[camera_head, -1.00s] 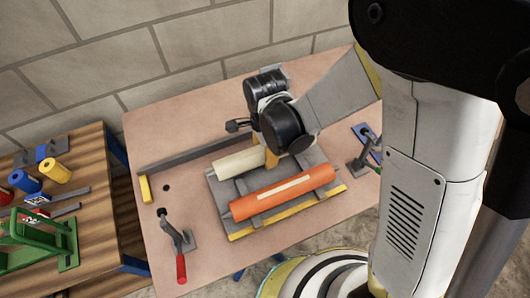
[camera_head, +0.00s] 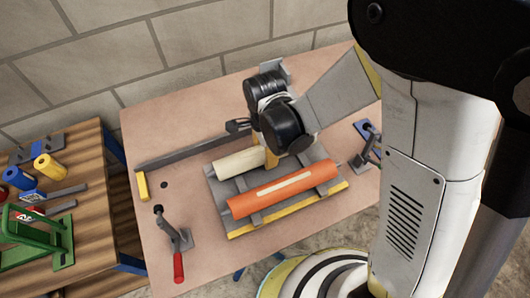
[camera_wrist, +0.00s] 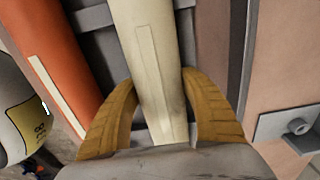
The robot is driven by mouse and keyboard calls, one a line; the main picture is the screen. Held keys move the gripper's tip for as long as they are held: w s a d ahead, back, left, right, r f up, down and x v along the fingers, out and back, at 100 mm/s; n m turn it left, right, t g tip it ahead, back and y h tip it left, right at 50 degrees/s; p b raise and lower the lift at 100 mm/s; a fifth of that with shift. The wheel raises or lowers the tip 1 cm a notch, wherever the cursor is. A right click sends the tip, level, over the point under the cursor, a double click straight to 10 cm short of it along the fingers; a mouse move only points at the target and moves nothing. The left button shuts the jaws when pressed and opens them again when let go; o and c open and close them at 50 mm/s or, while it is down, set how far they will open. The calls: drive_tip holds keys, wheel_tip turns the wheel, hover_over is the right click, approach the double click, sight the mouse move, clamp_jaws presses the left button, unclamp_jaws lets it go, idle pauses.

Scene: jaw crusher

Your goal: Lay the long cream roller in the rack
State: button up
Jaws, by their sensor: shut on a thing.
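The long cream roller (camera_head: 238,164) lies level along the back side of the rack, parallel to the orange roller. The rack (camera_head: 218,196) is a grey frame with crossbars and a yellow front edge. My gripper (camera_head: 264,156) is shut on the cream roller near its right part. In the wrist view the yellow fingers of my gripper (camera_wrist: 160,92) sit on either side of the cream roller (camera_wrist: 150,45). I cannot tell whether the roller rests on the crossbars or is just above them. My gripper hides its right end.
The orange roller (camera_head: 283,190) with a pale strip lies along the rack's front. A red-handled clamp (camera_head: 175,240) stands at front left, a blue-based clamp (camera_head: 368,140) at right. A grey bar (camera_head: 190,153) lies behind. A wooden side table (camera_head: 90,175) holds several parts.

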drive_tip(key=shift+f, duration=0.25)
drive_tip(key=o, duration=1.5)
drive_tip(key=shift+r, duration=0.15)
wheel_tip(320, 180, up, 12)
drive_tip(key=shift+f, duration=0.1)
